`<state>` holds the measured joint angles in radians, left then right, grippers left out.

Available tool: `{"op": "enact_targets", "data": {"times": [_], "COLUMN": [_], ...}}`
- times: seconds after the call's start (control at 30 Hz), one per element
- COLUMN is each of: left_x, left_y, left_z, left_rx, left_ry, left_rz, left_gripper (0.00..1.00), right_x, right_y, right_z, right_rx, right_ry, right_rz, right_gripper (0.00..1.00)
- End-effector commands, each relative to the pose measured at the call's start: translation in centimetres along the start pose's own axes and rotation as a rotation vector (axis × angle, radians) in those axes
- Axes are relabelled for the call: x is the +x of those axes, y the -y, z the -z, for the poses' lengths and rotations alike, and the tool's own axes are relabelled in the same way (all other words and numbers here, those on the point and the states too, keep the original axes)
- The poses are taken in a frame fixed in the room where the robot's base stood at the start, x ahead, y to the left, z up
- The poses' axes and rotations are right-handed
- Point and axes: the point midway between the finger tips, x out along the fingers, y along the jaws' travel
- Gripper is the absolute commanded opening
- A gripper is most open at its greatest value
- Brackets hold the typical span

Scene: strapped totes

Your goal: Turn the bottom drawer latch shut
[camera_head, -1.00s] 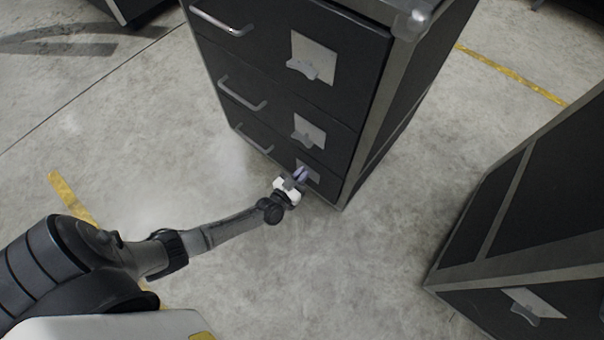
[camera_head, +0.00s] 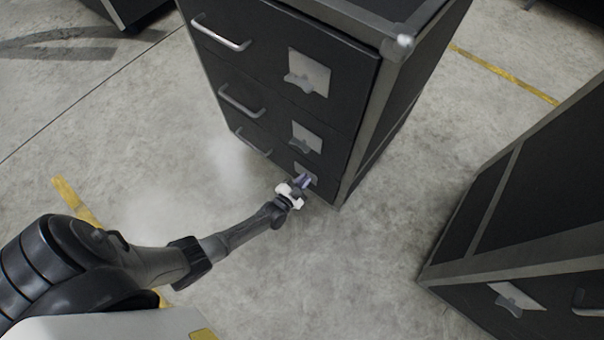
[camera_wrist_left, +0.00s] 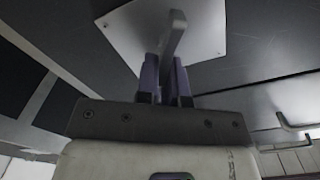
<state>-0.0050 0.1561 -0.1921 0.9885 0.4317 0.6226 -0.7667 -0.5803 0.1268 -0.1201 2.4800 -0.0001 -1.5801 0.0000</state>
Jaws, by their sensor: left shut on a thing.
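The bottom drawer (camera_head: 280,155) is the lowest of three in a dark cabinet and looks closed in the head view. Its grey latch (camera_wrist_left: 176,32) stands out from a pale square plate (camera_wrist_left: 208,22) in the left wrist view. In the head view only part of that plate (camera_head: 301,168) shows; the latch is mostly hidden by my gripper. My left gripper (camera_head: 306,181) is at the latch, and its purple fingers (camera_wrist_left: 166,75) are shut on the latch, one on each side. The latch's exact angle is hard to tell. My right gripper is not in view.
The middle latch (camera_head: 306,137) and top latch (camera_head: 305,80) sit above, with bar handles (camera_head: 222,33) to their left. A second dark cabinet (camera_head: 530,210) stands at the right. The concrete floor between and in front is clear.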

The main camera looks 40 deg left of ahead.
Motion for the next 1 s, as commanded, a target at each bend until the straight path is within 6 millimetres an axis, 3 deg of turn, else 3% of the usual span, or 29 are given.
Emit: {"op": "enact_targets", "data": {"times": [0.37, 1.0], "left_x": [0.0, 0.0], "left_y": [-1.0, -2.1], "left_z": [-0.2, -1.1], "left_rx": [0.356, 0.877], "left_ry": [0.002, 0.001], "left_rz": [0.000, 0.001], "left_gripper": [0.00, 0.00], "right_x": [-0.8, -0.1], "right_y": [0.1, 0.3], "right_z": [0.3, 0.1], "right_rx": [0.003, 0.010], "right_ry": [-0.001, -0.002], "right_rz": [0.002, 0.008], "right_gripper": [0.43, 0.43]}}
